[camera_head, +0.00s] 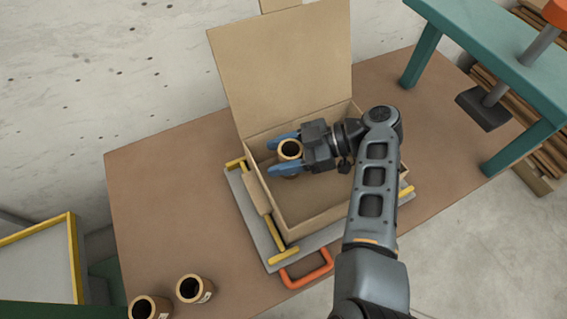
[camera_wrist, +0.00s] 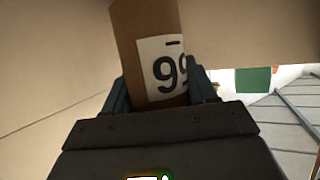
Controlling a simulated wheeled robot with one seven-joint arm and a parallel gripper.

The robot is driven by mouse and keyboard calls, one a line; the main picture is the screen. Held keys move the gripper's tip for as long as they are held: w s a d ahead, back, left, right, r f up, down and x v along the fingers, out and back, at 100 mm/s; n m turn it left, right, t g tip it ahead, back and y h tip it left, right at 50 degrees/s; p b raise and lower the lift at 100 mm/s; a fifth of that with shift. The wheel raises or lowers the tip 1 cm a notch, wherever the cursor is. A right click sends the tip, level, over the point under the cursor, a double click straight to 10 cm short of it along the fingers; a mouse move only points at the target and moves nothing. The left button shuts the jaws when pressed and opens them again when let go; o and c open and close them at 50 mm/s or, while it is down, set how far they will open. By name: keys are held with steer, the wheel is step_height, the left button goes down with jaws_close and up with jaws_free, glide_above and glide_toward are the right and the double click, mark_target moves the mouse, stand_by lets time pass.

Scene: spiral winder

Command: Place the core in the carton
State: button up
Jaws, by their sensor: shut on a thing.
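The core (camera_head: 290,150) is a short brown cardboard tube with a dark hollow, held upright. My gripper (camera_head: 285,153) has its blue fingers on both sides of the core and is shut on it. The open carton (camera_head: 330,212) is a brown cardboard box with its tall lid flap (camera_head: 285,65) raised at the back. The core and fingers are over the left back part of the carton; I cannot tell how far above its floor. In the wrist view the core (camera_wrist: 145,35) stands between the fingers, with a white label reading 99, partly hidden.
The carton sits on a grey plate with yellow stops (camera_head: 284,256) and a red handle (camera_head: 307,270) on a brown table (camera_head: 160,190). Two more cores (camera_head: 195,289) stand at the front left. A green press frame (camera_head: 500,60) stands at the right. The left of the table is clear.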

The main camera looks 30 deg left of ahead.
steer(key=shift+f, duration=2.3)
steer(key=shift+f, duration=0.1)
steer(key=shift+d+f+b, duration=0.1)
steer(key=shift+b, duration=0.3)
steer(key=o, duration=1)
steer(key=shift+o, duration=0.2)
steer(key=shift+r, duration=0.25)
steer(key=b+v, duration=0.1)
steer(key=v, duration=0.5)
steer(key=shift+w+d, duration=0.25)
steer(key=shift+d, duration=0.05)
steer(key=shift+w+d+r, duration=0.15)
steer(key=shift+d+r, duration=0.1)
